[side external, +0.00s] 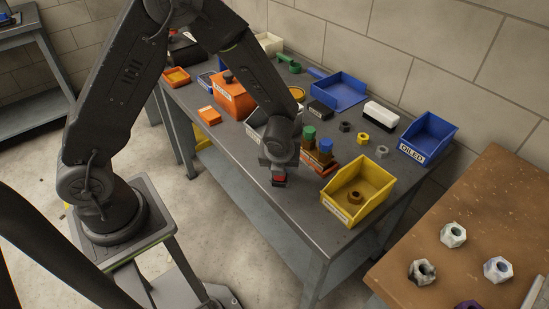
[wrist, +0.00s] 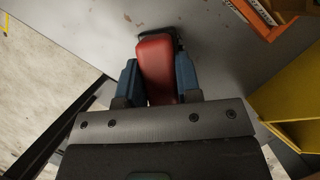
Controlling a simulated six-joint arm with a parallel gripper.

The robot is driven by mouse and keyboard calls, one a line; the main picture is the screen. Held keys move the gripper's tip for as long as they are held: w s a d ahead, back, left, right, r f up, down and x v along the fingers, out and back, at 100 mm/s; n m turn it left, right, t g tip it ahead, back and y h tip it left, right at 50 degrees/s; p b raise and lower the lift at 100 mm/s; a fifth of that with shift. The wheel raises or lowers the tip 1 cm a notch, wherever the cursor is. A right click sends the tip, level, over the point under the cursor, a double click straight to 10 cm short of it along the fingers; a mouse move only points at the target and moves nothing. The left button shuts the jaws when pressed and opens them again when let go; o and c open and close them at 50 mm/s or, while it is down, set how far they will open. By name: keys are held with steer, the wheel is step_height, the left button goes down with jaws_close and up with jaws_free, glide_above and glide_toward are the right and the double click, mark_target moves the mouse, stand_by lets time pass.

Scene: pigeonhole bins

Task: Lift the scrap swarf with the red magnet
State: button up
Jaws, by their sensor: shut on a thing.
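My gripper (wrist: 160,85) is shut on the red magnet (wrist: 156,62), a red block held between two blue-grey fingers in the wrist view. A dark part shows at the magnet's far end. In the side external view my gripper (side external: 279,174) is low by the near edge of the grey bench, and a bit of the red magnet (side external: 279,179) shows under it. I cannot tell whether the magnet touches the bench top. I cannot make out scrap swarf for certain; a few tiny dark specks lie on the bench in the wrist view.
A yellow bin (side external: 372,177) holding a brown nut stands right of my gripper. An orange tray (side external: 320,166) with green- and blue-topped pieces is close behind. A blue bin (side external: 425,139) stands at the bench's right end. Several loose nuts lie between.

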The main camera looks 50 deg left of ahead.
steer(key=shift+d, duration=3.9)
step_height(320, 180, up, 8)
